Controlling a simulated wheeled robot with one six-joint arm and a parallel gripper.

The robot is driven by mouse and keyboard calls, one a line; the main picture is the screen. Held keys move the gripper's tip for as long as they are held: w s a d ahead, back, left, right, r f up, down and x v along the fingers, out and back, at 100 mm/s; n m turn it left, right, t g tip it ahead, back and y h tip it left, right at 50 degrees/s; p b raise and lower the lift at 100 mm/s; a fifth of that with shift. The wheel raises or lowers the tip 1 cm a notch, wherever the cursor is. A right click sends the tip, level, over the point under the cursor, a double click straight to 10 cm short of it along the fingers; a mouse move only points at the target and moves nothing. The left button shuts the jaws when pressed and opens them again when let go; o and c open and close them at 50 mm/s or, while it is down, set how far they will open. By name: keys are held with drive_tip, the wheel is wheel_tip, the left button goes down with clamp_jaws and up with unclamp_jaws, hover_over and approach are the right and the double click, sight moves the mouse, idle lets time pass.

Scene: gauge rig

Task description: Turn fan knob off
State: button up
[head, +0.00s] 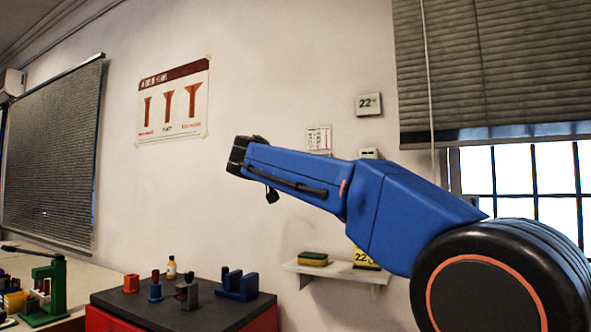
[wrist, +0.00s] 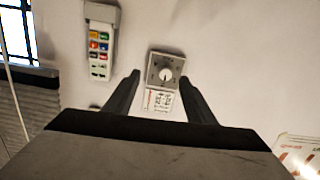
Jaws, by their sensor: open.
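The fan knob (wrist: 166,74) is a pale round dial on a grey square plate (wrist: 153,66) fixed to the wall. A white printed label adjoins the plate in the wrist view. My gripper (wrist: 159,78) is open and empty, with one dark finger on each side of the plate in the picture. The knob shows between the fingertips; I cannot tell how far it is from them. The dial's exact setting is too small to read. In the head view my blue arm reaches across the wall, and the knob does not show.
A holder with a coloured-button remote (wrist: 100,40) hangs beside the knob. The head view shows a wall display (head: 368,104), a small shelf (head: 330,269) with a sponge (head: 313,258), and a dark-topped bench (head: 205,314) with several blocks below. A poster (head: 173,102) hangs left.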

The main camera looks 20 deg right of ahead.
drive_tip(key=w+d+r, duration=0.3)
drive_tip(key=w+d, duration=0.8)
drive_tip(key=w, duration=0.1)
drive_tip(key=shift+w+d+m+t+h, duration=0.3)
drive_tip(key=shift+w, duration=0.05)
drive_tip(key=c, duration=1)
